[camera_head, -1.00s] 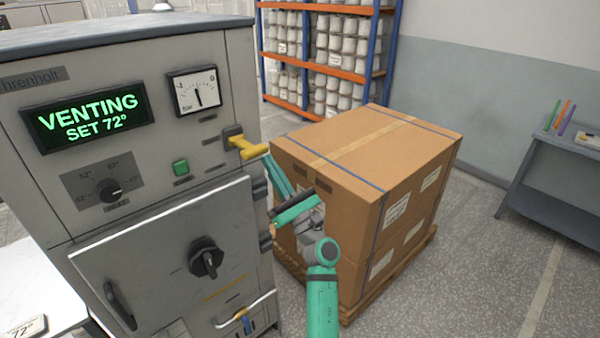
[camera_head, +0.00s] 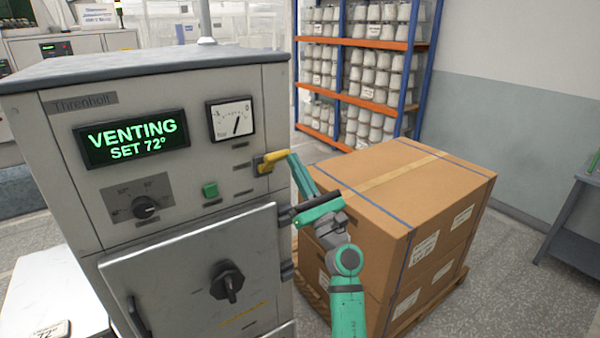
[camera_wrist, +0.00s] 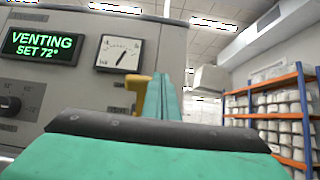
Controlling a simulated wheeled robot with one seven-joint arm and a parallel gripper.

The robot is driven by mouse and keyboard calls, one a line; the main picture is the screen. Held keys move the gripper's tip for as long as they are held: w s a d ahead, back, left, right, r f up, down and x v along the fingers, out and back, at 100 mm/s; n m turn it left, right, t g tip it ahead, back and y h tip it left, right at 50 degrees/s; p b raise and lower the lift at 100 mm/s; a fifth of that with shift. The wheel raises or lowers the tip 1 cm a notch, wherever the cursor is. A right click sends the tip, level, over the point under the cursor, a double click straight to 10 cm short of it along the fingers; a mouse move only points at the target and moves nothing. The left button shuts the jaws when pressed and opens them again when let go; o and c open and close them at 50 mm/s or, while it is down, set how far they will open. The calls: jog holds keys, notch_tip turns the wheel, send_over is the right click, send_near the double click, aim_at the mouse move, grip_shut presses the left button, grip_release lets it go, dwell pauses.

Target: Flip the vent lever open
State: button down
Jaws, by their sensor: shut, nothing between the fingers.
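The yellow vent lever (camera_head: 273,161) sits on the front of the grey machine (camera_head: 70,225), right of the green button and below the dial gauge. Its handle points right and slightly up. My gripper (camera_head: 297,160) is shut and empty, with its fingertips at the lever's outer end; whether they touch it I cannot tell. In the wrist view the yellow lever (camera_wrist: 137,88) shows just left of my green fingers (camera_wrist: 163,95), which hide part of it. The display (camera_head: 132,139) reads "VENTING SET 72°". The gauge (camera_head: 232,119) needle leans right of upright.
A strapped carton stack (camera_head: 400,200) on a pallet stands close to the right of the machine, behind my arm. A rack of white bobbins (camera_head: 370,65) is at the back. A grey side table (camera_head: 565,215) is at far right. Floor between them is clear.

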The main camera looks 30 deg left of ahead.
jog(key=shift+a+r, duration=0.15)
jog(key=shift+r, duration=0.7)
jog(key=shift+a, duration=0.1)
jog(key=shift+s, duration=0.1)
notch_tip(320, 180, down, 4)
jog(key=d, duration=0.3)
jog(key=s+d+r, duration=0.4)
jog(key=d, duration=0.4)
jog(key=shift+r, duration=0.2)
